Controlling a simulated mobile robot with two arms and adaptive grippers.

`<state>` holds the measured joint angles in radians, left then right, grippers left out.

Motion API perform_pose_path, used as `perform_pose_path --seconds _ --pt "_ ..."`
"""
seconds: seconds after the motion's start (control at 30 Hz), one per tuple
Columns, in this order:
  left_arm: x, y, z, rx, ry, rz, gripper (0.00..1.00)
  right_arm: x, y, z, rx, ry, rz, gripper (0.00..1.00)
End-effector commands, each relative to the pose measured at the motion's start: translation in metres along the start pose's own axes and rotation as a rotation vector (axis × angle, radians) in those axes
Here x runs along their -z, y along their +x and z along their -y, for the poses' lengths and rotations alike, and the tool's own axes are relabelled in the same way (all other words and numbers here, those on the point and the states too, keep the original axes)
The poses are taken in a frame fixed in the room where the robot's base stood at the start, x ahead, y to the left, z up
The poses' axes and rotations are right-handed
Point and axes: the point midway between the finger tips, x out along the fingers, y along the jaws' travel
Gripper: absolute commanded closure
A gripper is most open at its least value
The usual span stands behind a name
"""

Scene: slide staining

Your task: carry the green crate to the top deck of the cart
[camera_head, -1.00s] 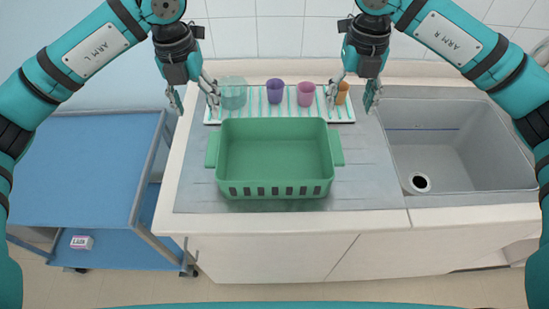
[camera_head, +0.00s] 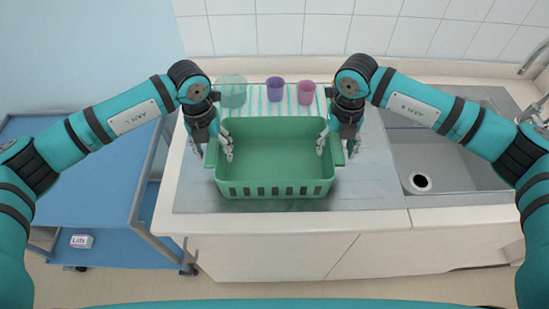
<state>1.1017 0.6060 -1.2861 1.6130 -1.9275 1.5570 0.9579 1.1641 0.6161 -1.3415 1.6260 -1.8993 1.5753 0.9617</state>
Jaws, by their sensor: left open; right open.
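The empty green crate (camera_head: 275,190) stands on the grey drainboard of the counter, with a side handle at its left and right ends. My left gripper (camera_head: 214,155) is open at the crate's left end, its fingers on either side of the left handle. My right gripper (camera_head: 337,153) is open at the right end, its fingers on either side of the right handle. I cannot tell whether the fingers touch the crate. The cart (camera_head: 70,180) stands left of the counter, and its blue top deck is clear.
A striped mat (camera_head: 256,101) behind the crate holds a clear teal container (camera_head: 232,91), a purple cup (camera_head: 276,89) and a pink cup (camera_head: 306,92). The sink (camera_head: 440,160) is at right. A small labelled box (camera_head: 81,241) sits on the cart's lower deck.

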Motion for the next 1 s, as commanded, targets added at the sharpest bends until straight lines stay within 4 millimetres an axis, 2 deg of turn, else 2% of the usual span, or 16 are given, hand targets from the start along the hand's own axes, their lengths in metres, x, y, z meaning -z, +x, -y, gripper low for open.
perform_pose_path --seconds 0.13,0.43,0.9,1.0 --pt "0.0003 0.0089 0.0000 0.000 0.000 0.000 0.41 0.0001 0.0087 -0.0001 0.000 0.000 0.000 0.40" --pt "0.0002 0.0103 0.0000 0.000 0.001 0.000 0.41 -0.0001 0.0101 0.0001 0.000 0.000 0.001 0.40" --pt "0.0000 0.0099 -0.0008 -0.002 0.000 0.000 1.00 -0.0002 0.0097 0.0008 0.002 0.001 0.001 1.00" --pt "0.0000 0.0099 -0.0013 -0.003 -0.001 0.000 1.00 -0.0003 0.0097 0.0013 0.003 0.002 0.001 1.00"
